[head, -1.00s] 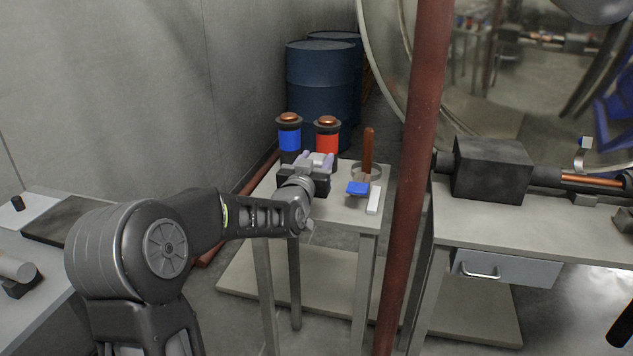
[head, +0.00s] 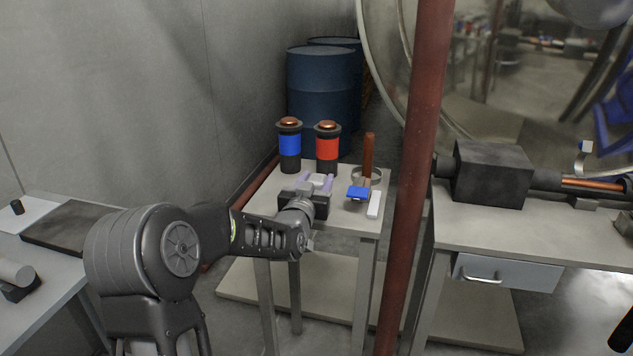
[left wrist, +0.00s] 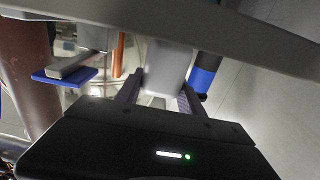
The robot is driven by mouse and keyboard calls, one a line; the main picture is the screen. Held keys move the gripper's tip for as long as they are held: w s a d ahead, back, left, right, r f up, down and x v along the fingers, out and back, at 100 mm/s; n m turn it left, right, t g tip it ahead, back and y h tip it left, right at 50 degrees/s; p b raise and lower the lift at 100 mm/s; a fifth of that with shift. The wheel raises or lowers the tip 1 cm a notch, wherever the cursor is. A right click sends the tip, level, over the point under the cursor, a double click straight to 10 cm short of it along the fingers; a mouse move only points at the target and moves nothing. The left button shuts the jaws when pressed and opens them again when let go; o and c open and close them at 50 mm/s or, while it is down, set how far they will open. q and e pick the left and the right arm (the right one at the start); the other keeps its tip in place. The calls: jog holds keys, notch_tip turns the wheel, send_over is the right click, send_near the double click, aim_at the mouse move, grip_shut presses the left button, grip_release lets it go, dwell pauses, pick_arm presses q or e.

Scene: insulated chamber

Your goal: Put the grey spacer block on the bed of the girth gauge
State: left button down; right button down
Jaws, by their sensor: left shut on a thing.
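My left gripper (head: 318,184) is shut on the grey spacer block (head: 319,179), a small pale block between its two purple fingers. The block also shows between the fingers in the left wrist view (left wrist: 167,65). The gripper is over the small table, in front of the red canister. To its right stands what looks like the girth gauge, with a blue plate (head: 357,193), a ring and an upright copper-brown rod (head: 368,155). The blue plate also shows at the left of the left wrist view (left wrist: 65,74). Which part is the bed is not clear. My right gripper is not in view.
A blue-banded canister (head: 290,145) and a red-banded canister (head: 327,145) stand at the back of the small table (head: 345,222). A white bar (head: 374,204) lies near its right edge. A rust-red post (head: 412,170) stands close to the right.

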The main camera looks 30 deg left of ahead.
pick_arm(q)
jog(key=shift+f, duration=0.1)
jog(key=c, duration=0.7)
grip_release()
jog(key=shift+r, duration=0.2)
jog(key=v, duration=1.2)
jog(key=shift+f, duration=0.1)
